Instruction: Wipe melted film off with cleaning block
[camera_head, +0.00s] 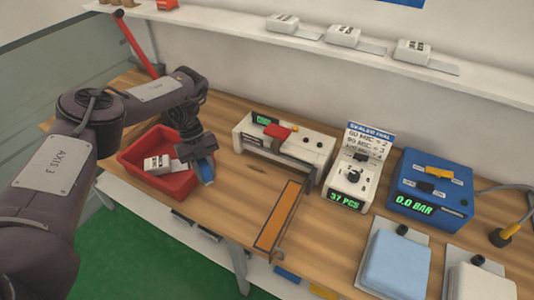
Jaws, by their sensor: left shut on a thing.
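My left gripper (203,160) reaches in from the left and points down beside the right end of a red bin. It is shut on a small blue block (207,173), probably the cleaning block, which is partly hidden by the fingers. The heat sealer (262,140), a long pale machine with a red handle and a green display, stands to the right of the gripper, apart from it. Any melted film on it is too small to tell. My right gripper is out of view.
The red bin (185,186) holds a white labelled block (157,164). An orange-topped strip (278,218) lies in front of the sealer. A white counter (352,180) and a blue pressure unit (430,182) stand to the right. Bare wood (243,200) lies between bin and strip.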

